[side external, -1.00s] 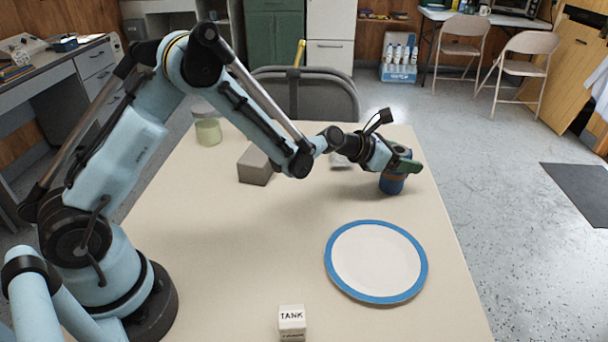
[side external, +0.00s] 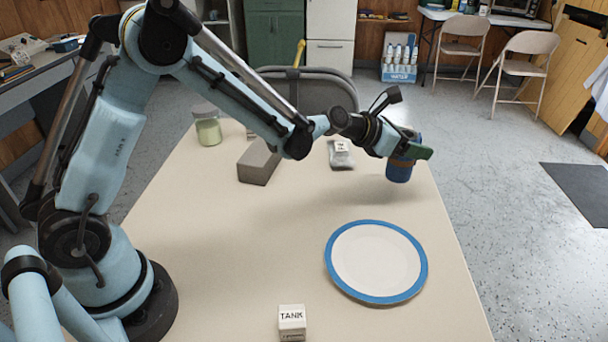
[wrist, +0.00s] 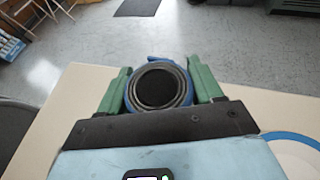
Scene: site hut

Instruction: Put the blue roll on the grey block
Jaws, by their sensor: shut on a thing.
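The blue roll (side external: 399,172) is held upright in my gripper (side external: 408,151) near the right edge of the table. The green fingers are shut on its sides. In the wrist view the roll (wrist: 158,86) shows end-on, dark in the middle with a blue rim, between the two fingers of my gripper (wrist: 160,88). The roll looks raised a little off the table. The grey block (side external: 259,162) lies on the table to the left of my gripper, beyond part of my arm. Its top looks bare.
A blue-rimmed white plate (side external: 376,262) lies in front of the roll. A small labelled cube (side external: 292,322) stands at the front edge. A greenish jar (side external: 207,127) stands at the back left. A small white-and-grey item (side external: 341,153) lies between block and roll. The table's middle is clear.

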